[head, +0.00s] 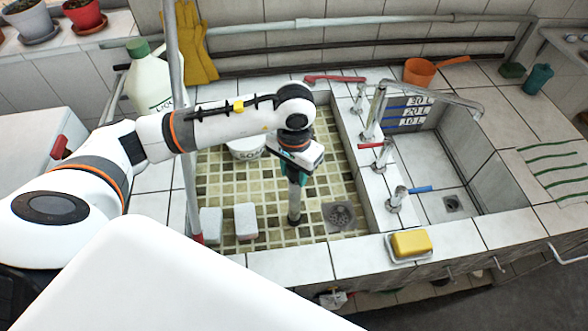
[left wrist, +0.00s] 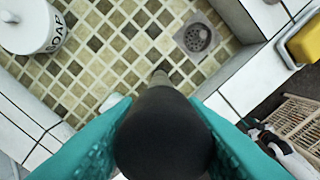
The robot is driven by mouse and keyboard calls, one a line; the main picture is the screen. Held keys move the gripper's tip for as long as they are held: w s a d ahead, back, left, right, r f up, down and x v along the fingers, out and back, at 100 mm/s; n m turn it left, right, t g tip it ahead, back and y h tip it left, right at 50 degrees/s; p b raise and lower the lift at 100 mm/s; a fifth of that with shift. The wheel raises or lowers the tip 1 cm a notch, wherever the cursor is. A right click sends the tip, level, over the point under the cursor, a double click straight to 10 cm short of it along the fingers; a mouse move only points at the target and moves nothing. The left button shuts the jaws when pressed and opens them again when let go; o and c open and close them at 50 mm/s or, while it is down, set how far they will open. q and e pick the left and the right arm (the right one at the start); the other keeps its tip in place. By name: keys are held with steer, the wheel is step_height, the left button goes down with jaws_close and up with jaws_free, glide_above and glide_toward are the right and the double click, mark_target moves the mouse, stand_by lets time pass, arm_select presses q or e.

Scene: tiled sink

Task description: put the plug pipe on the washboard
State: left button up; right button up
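In the left wrist view the pipe's thick dark top (left wrist: 165,135) fills the space between the fingers, which press close on both sides; the fingertips are partly hidden. I cannot tell whether the pipe's lower end touches the floor. The washboard appears to be the green-striped tiled surface (head: 556,168) on the right counter, and it is bare. My right gripper is out of view.
A white soap tub (head: 246,150) and two pale blocks (head: 245,221) are in the basin. Taps with red and blue handles (head: 382,150) stand on the wall beside the second sink (head: 430,165). A yellow soap (head: 411,243) lies on the front ledge. An orange pot (head: 420,71) stands behind.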

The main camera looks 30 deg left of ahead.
arm_select(q)
steer(key=o, duration=0.3)
steer(key=shift+o, duration=0.2)
steer(key=shift+r, duration=0.1)
step_height(320, 180, up, 11)
steer(key=b, duration=0.3)
steer(key=shift+r, duration=0.5)
